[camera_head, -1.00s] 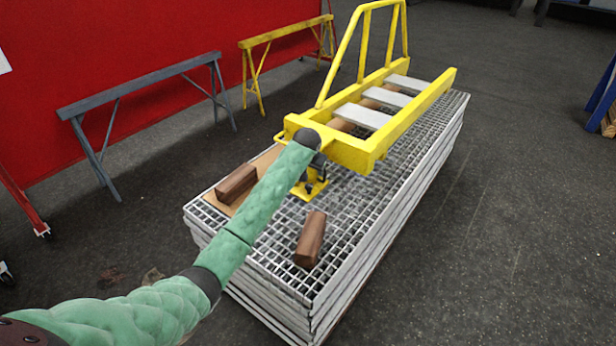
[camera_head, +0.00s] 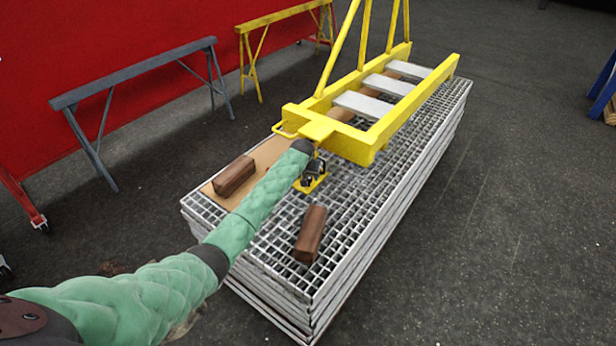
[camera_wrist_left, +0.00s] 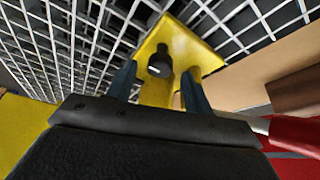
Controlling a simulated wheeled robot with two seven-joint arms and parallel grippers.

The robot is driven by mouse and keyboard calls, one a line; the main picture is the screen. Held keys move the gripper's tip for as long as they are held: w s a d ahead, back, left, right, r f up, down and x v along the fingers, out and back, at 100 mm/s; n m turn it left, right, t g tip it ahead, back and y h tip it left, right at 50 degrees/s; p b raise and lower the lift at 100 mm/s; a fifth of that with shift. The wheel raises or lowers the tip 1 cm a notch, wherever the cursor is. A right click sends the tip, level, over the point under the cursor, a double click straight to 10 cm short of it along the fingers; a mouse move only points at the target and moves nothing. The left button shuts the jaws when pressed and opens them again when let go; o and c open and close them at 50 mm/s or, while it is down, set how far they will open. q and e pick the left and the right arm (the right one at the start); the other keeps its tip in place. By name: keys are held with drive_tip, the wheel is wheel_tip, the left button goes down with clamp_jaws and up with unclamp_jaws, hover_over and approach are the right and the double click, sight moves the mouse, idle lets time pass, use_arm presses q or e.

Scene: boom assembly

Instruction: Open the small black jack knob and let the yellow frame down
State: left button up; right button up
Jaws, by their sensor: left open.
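The yellow frame (camera_head: 362,149) rests along the grating stack, its near end raised above the grating. Beneath that end is the jack, whose yellow foot (camera_head: 309,186) stands on the grating, partly hidden by my left gripper (camera_head: 311,170). In the left wrist view, the small black knob (camera_wrist_left: 159,62) sticks out of the yellow jack (camera_wrist_left: 184,45). My left gripper (camera_wrist_left: 160,83) is open there, a finger on each side, with the knob a little beyond the fingertips and between them. I see no contact. My right gripper is out of view.
Two brown wooden blocks lie near the front of the grating stack (camera_head: 262,268): one (camera_head: 234,176) on a tan board, one (camera_head: 311,233) on bare grating. A grey trestle (camera_head: 135,72) and a yellow trestle (camera_head: 285,26) stand by the red wall.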

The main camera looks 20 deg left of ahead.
use_arm(q)
drive_tip(key=shift+x, duration=1.1)
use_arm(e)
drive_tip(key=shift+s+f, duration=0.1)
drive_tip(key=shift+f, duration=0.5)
use_arm(q)
drive_tip(key=shift+c, duration=0.3)
drive_tip(key=c, duration=0.9)
